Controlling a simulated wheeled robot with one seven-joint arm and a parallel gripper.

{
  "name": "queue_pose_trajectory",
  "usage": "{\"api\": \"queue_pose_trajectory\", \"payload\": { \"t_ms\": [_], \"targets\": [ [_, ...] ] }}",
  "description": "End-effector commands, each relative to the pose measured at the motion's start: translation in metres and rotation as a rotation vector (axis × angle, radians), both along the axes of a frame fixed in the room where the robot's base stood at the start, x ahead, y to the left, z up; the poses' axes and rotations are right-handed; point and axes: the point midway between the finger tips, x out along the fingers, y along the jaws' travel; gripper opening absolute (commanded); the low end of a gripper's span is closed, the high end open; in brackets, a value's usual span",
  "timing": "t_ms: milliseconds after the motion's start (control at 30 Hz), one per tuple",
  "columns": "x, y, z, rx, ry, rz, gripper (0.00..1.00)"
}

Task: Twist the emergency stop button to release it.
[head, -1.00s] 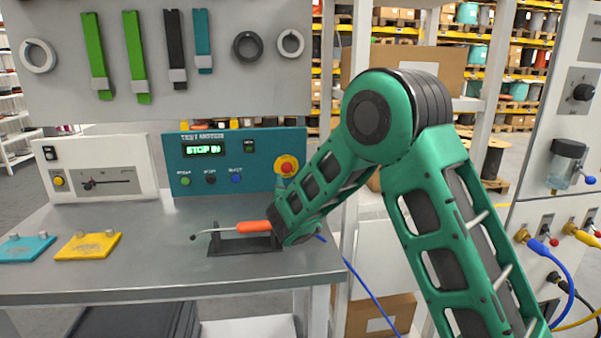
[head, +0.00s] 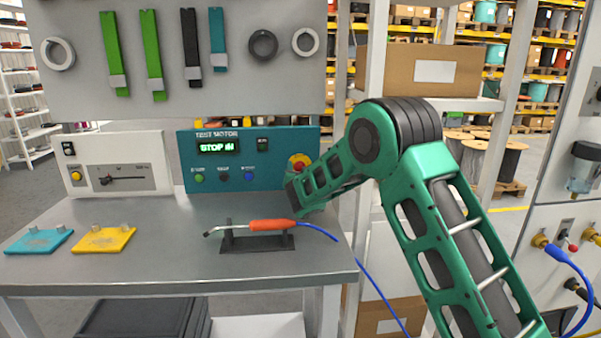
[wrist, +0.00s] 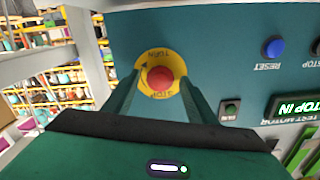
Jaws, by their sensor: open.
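The emergency stop button (wrist: 160,79) is a red round knob on a yellow ring marked with the word TURN, on the teal test motor panel (head: 222,163). In the head view its red and yellow show at the panel's right end (head: 299,161), partly hidden by my arm. The panel's green display (head: 216,147) reads "STOP IN". In the wrist view my gripper (wrist: 160,92) is open and points at the panel, its two fingers on either side of the button. I cannot tell how far the fingertips are from it. In the head view my gripper is hidden behind my arm.
The blue reset button (wrist: 273,46) sits beside the emergency stop on the panel. An orange-handled tool (head: 272,225) with a blue cable rests on a dark stand in front. Yellow (head: 104,240) and teal (head: 38,241) plates lie at the bench's left. The bench front is clear.

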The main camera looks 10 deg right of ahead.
Motion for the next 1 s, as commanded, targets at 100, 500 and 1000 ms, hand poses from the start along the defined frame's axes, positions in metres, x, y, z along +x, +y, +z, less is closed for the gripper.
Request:
{"api": "queue_pose_trajectory", "payload": {
  "t_ms": [100,500,1000],
  "targets": [
    [-0.0001,-0.0003,0.0,0.0,0.0,0.0,0.52],
    [-0.0002,-0.0007,0.0,0.004,0.0,-0.001,0.1],
    [0.0,-0.0032,-0.0002,0.259,-0.001,-0.003,0.1]
  ]
}}
